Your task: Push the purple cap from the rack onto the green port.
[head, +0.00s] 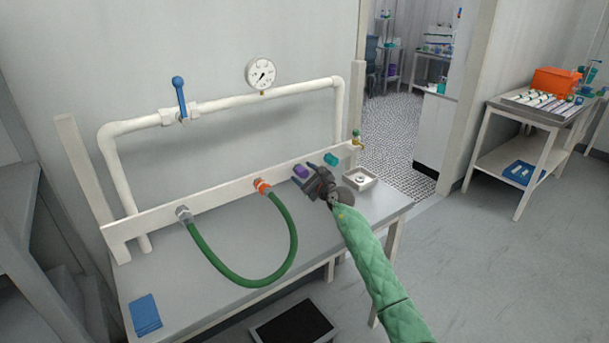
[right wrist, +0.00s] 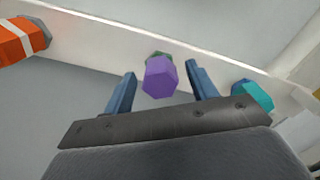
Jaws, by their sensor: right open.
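The purple cap (head: 301,172) is at the white board on the back of the bench. In the right wrist view the purple cap (right wrist: 160,78) sits in front of the green port (right wrist: 158,55), covering most of it; they look in contact, but I cannot tell how far the cap is on. My right gripper (head: 312,179) is open in front of the cap. In the right wrist view its two blue fingers stand on either side of the cap, with gaps between. My left gripper is not in view. I cannot make out a cap rack.
A teal cap (head: 331,159) is on the board to the right. An orange fitting (head: 262,187) with a green hose (head: 293,250) is to the left. A white tray (head: 372,184) stands right of my gripper. The bench's front left holds a blue pad (head: 146,313).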

